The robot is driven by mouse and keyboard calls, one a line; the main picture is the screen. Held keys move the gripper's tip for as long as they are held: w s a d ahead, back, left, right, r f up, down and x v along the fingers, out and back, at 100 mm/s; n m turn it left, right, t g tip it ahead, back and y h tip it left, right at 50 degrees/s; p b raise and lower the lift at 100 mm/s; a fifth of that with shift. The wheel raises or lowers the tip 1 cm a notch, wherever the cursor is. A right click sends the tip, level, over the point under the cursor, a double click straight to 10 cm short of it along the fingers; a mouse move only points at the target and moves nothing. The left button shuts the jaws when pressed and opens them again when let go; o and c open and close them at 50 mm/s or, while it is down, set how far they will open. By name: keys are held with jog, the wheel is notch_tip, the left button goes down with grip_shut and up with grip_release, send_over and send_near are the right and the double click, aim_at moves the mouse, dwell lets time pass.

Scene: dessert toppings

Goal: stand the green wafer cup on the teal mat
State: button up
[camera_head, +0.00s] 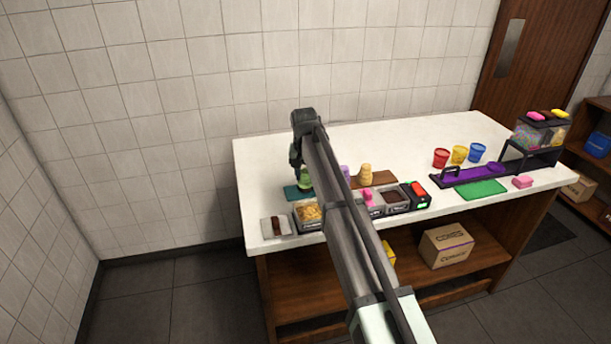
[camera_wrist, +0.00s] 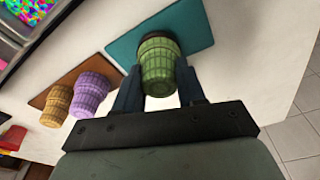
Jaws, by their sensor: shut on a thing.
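The green wafer cup (camera_wrist: 158,65) is between the two fingers of my gripper (camera_wrist: 160,90), which is shut on it. In the wrist view it overlaps the teal mat (camera_wrist: 193,22); I cannot tell whether its base touches the mat. In the head view the green cup (camera_head: 305,181) shows below my gripper (camera_head: 299,167), over the right part of the teal mat (camera_head: 291,193). My arm hides part of that area.
A purple wafer cup (camera_wrist: 91,95) and a tan one (camera_wrist: 57,105) stand on a brown board (camera_wrist: 80,77) beside the teal mat. Topping bins (camera_head: 308,214) line the counter front. Red, yellow and blue cups (camera_head: 441,158) stand farther right. The counter's back is clear.

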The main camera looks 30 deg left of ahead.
aim_at(305, 177)
jog(key=shift+f, duration=0.45)
jog(key=shift+f, duration=0.1)
jog(key=o, duration=0.8)
notch_tip(305, 177, up, 12)
jog(key=s, duration=0.1)
jog(key=shift+s+d, duration=0.35)
